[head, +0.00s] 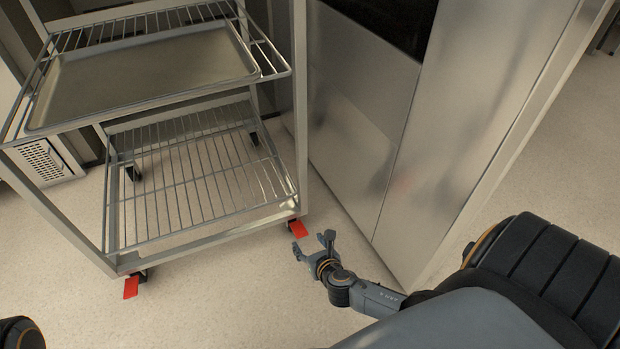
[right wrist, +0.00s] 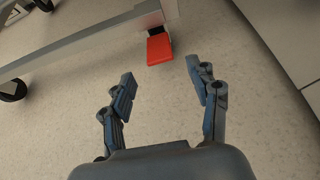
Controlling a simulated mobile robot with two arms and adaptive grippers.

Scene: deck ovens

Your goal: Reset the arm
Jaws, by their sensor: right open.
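My right gripper (head: 313,246) is open and empty, low in front of the rack's right front corner in the head view. In the right wrist view its two fingers (right wrist: 163,92) stand apart with bare floor between them. A red caster pedal (head: 298,229) lies just beyond the fingertips; it also shows in the right wrist view (right wrist: 159,49). I cannot tell how far apart they are. My left gripper is not in view; only a dark piece of my body shows at the lower left corner.
A metal rack trolley (head: 301,120) stands at the left, with a tray (head: 150,75) on its upper wire shelf and an empty wire shelf (head: 200,180) below. A second red pedal (head: 131,287) is at its left front caster. A steel oven cabinet (head: 465,120) stands right. Floor in front is clear.

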